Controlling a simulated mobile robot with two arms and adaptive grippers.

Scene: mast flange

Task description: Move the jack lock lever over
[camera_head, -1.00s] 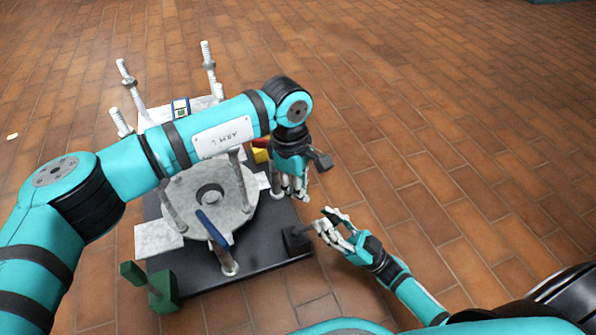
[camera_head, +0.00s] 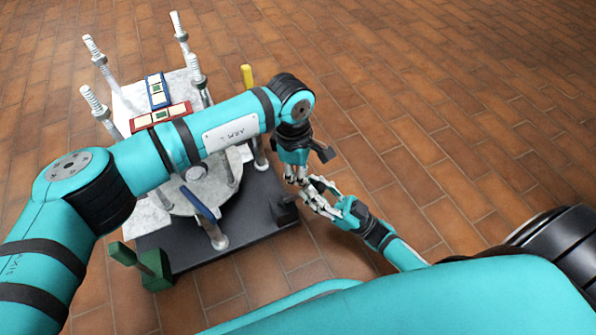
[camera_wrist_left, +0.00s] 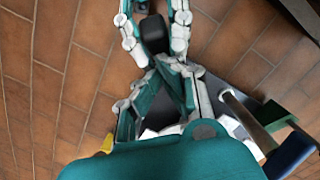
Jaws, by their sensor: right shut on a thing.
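The dark lever (camera_head: 285,209) stands at the right front corner of the black base, partly hidden at its handle end. My right gripper (camera_head: 306,193) reaches from the right to this handle and is shut on it. In the left wrist view a black block (camera_wrist_left: 155,35) sits between the right gripper's fingers. My left gripper (camera_head: 297,176) hangs just above and beside the right one. In the left wrist view its fingers (camera_wrist_left: 165,72) converge with nothing visible between the tips. The grippers are very close; I cannot tell whether they touch.
The black base (camera_head: 240,228) carries a pale round flange (camera_head: 190,207), mostly under my left arm. A blue lever (camera_head: 201,206), green lever (camera_head: 152,265) and yellow lever (camera_head: 247,75) stand around it. Threaded studs (camera_head: 97,55) rise behind. Brick floor at right is clear.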

